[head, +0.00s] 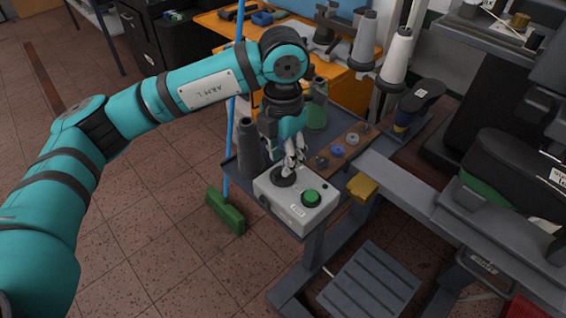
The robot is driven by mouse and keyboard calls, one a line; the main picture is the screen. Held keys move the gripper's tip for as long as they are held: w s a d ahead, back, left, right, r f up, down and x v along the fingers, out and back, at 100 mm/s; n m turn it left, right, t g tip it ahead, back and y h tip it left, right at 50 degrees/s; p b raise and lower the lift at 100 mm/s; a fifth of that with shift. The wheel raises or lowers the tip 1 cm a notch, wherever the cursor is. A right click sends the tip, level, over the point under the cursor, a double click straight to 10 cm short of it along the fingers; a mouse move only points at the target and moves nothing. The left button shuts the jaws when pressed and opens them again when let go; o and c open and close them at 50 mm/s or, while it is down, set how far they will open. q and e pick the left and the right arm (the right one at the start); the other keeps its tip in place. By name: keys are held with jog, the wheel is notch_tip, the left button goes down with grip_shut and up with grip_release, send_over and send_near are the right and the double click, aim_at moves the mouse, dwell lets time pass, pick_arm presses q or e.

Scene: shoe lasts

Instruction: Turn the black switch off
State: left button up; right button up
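A light grey control box (298,208) sits on the near edge of the grey workbench. The black switch (283,180) is a round dark knob on the left of its top face. A green round button (311,198) is to its right. My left gripper (293,169) points down from above, with its fingertips right at the black switch and partly covering it. I cannot tell whether the fingers touch it or how far they are apart. My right gripper is not in view.
A wooden strip with small spools (338,151) and a yellow block (362,187) are to the right. A green broom (225,211) stands on the floor at left.

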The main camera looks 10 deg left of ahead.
pick_arm(q)
notch_tip(320, 180, up, 9)
jog(key=shift+f, duration=0.1)
dwell(0.6)
